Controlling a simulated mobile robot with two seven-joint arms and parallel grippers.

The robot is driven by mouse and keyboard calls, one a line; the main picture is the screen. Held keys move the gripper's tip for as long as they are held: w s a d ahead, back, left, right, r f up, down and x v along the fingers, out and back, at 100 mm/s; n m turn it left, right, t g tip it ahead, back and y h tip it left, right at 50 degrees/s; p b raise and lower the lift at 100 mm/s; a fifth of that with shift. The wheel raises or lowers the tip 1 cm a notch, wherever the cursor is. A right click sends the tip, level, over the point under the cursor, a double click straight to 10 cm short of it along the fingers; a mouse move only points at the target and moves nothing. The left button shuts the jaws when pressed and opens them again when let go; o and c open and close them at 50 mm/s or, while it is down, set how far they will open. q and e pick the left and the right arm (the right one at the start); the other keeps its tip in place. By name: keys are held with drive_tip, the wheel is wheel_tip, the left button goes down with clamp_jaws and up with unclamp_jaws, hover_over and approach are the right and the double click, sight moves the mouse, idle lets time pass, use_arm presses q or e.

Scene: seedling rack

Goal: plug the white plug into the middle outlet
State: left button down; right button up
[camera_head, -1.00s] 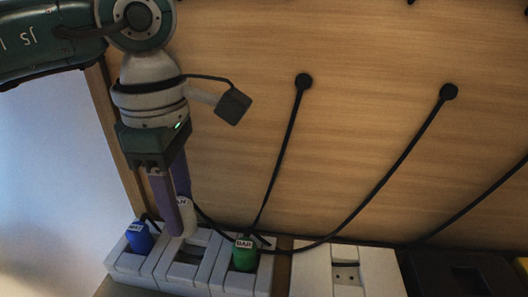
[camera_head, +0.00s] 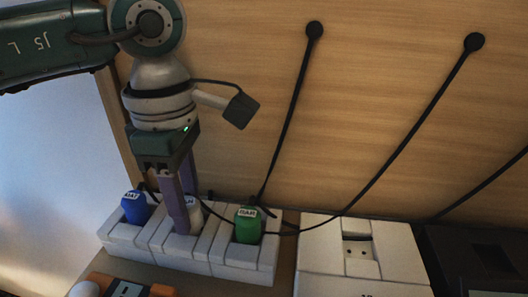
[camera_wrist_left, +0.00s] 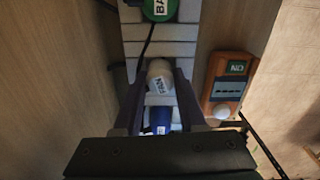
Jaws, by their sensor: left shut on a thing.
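The white plug (camera_head: 196,213) has a small label and sits between the two purple fingers of my left gripper (camera_head: 184,218), which is shut on it. The plug is low over the middle outlet of the white power strip (camera_head: 207,267), between the blue plug (camera_head: 135,208) and the green plug (camera_head: 248,226). The fingers hide much of the plug and the outlet, so I cannot tell how far it is in. In the left wrist view the white plug (camera_wrist_left: 160,74) lies between the fingertips, with the blue plug (camera_wrist_left: 160,118) nearer and the green plug (camera_wrist_left: 158,9) beyond.
An orange box (camera_wrist_left: 226,84) with a green label and round white knob stands beside the strip. A white box (camera_head: 358,252) with a socket and a dark box (camera_head: 480,262) stand to the right. Black cables (camera_head: 290,120) run down the wooden back panel.

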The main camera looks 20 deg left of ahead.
use_arm(q)
drive_tip(key=shift+c, duration=2)
unclamp_jaws()
wheel_tip(320, 180, up, 10)
drive_tip(key=shift+b, duration=0.35)
